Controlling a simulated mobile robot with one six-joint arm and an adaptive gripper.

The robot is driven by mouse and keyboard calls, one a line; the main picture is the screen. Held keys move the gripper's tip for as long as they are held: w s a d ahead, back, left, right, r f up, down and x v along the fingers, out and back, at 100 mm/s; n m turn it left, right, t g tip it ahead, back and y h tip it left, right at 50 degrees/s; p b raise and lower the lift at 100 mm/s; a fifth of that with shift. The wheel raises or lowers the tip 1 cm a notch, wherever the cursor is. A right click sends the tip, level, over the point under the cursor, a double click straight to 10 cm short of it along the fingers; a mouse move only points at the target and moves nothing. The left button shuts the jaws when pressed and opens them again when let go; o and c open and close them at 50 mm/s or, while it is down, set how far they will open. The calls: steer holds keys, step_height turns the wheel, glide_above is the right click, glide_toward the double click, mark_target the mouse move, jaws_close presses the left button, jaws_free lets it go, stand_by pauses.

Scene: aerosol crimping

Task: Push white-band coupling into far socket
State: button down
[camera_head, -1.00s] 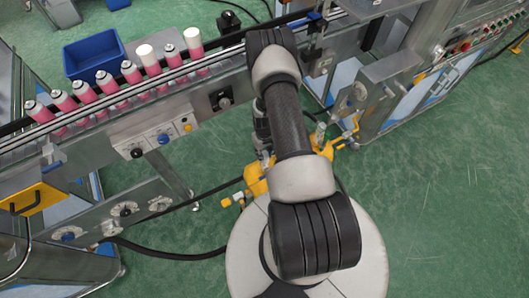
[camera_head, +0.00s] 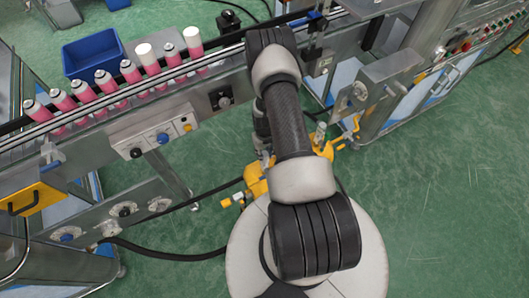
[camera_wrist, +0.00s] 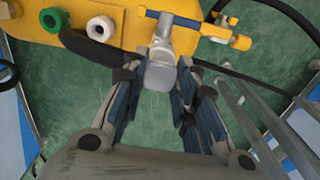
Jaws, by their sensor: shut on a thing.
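In the wrist view my gripper (camera_wrist: 160,84) is shut on a pale grey coupling (camera_wrist: 160,73), held between the fingertips. The coupling's far end lies at the edge of the yellow block (camera_wrist: 118,10), in line with a fitting there; I cannot tell how deep it sits. No white band shows clearly on it. A white ring (camera_wrist: 100,28) and a green ring (camera_wrist: 55,20) sit on the yellow block to the left. In the head view my arm hides the gripper and coupling; part of the yellow block (camera_head: 256,180) shows beside it.
A black hose (camera_wrist: 95,50) runs to the left of the coupling. The conveyor (camera_head: 110,113) carries pink cans (camera_head: 105,82), with a blue bin (camera_head: 94,54) behind. Green floor is clear at right.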

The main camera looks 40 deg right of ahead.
steer(key=c, duration=1.2)
jaws_free()
step_height(320, 180, up, 12)
